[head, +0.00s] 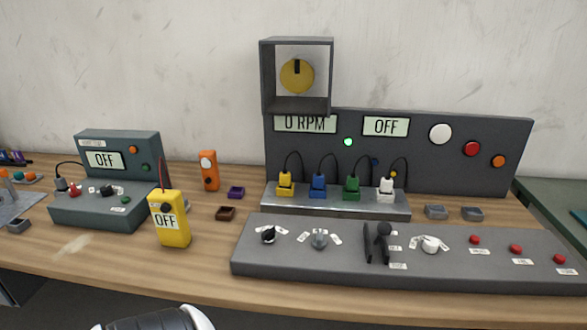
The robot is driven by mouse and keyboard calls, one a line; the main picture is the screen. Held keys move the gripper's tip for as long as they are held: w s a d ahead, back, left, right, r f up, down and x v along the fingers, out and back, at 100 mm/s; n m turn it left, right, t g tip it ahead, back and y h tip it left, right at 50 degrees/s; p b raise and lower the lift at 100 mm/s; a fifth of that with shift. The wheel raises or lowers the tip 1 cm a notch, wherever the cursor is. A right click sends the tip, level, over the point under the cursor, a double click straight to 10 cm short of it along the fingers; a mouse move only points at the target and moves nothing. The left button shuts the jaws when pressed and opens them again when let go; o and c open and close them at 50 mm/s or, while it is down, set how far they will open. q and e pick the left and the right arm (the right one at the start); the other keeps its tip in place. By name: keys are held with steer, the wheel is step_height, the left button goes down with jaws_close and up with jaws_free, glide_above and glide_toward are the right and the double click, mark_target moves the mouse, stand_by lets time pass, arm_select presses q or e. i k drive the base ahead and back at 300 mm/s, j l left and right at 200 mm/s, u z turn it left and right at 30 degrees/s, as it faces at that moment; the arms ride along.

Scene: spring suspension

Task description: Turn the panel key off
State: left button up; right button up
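The sloped grey control panel (330,262) lies at the front right of the bench. It carries a black knob (268,235), a grey metal knob (319,238), a black lever in a slotted guide (383,230) and a white knob (430,244). I cannot tell at this size which of these is the key; the labels are too small to read. The upright panel behind has a display reading OFF (386,126), a display reading 0 RPM (305,124) and a lit green lamp (348,142). Neither gripper's fingers are in view.
A yellow handheld box (170,222) reading OFF and a teal box (100,210) reading OFF stand left. Coloured plugs sit on a grey strip (336,205). A yellow dial (297,75) is in a raised grey housing. A black-and-white part of mine shows at the bottom edge.

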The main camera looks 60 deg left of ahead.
mark_target(268, 237)
steer(key=u, duration=1.9)
